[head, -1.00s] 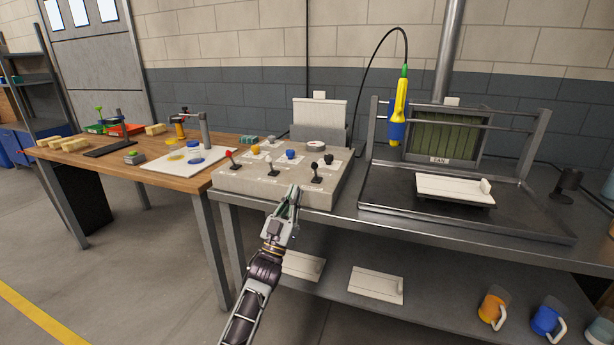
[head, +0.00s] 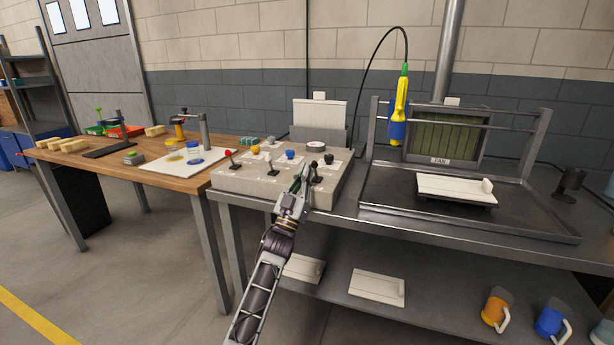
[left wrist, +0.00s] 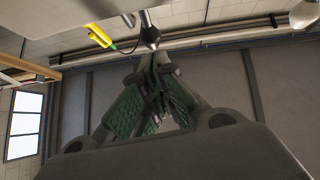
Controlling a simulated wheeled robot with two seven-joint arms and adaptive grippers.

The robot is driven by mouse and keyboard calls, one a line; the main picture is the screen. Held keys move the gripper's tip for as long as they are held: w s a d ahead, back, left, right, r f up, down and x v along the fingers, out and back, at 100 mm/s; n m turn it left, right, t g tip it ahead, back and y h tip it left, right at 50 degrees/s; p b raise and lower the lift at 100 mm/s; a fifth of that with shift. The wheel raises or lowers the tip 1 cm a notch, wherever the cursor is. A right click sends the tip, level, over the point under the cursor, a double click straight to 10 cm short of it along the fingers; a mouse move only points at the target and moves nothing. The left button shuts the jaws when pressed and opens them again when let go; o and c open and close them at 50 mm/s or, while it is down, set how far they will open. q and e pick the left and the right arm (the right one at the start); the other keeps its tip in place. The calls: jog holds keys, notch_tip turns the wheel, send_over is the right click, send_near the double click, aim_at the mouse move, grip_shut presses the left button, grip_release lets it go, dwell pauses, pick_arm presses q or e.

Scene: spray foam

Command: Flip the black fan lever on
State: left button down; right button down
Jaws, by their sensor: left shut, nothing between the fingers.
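The grey control box (head: 245,183) stands on the left end of the metal bench and carries small levers and coloured knobs. A black-knobbed lever (head: 315,168) stands at the box's front right; the labels are too small to read. My left gripper (head: 303,177) is shut and empty, its tips just left of this lever and partly over the box's front. I cannot tell whether they touch it. In the left wrist view, the closed green-padded fingers (left wrist: 158,75) point at a dark ball-ended lever (left wrist: 150,36). The fan (head: 440,135) stands behind the bench tray. My right gripper is not seen.
A yellow and blue spray tool (head: 399,112) hangs on a cable over the metal tray (head: 385,208), which holds a white board (head: 455,187). More levers (head: 273,166) stand left of my gripper. A wooden table (head: 165,178) adjoins at left.

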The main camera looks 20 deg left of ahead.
pick_arm(q)
jog(key=shift+w, duration=0.4)
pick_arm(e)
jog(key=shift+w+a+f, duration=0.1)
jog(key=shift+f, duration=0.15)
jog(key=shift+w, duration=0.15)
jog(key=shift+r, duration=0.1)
pick_arm(q)
jog(key=shift+w+r+g+y+p, duration=0.2)
jog(key=shift+r+g+y+p, duration=0.15)
jog(key=shift+p, duration=0.8)
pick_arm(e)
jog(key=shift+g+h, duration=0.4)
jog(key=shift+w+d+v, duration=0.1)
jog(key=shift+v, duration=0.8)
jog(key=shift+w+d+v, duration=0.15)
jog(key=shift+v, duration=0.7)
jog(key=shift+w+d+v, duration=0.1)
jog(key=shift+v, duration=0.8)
pick_arm(q)
jog(key=shift+f, duration=0.1)
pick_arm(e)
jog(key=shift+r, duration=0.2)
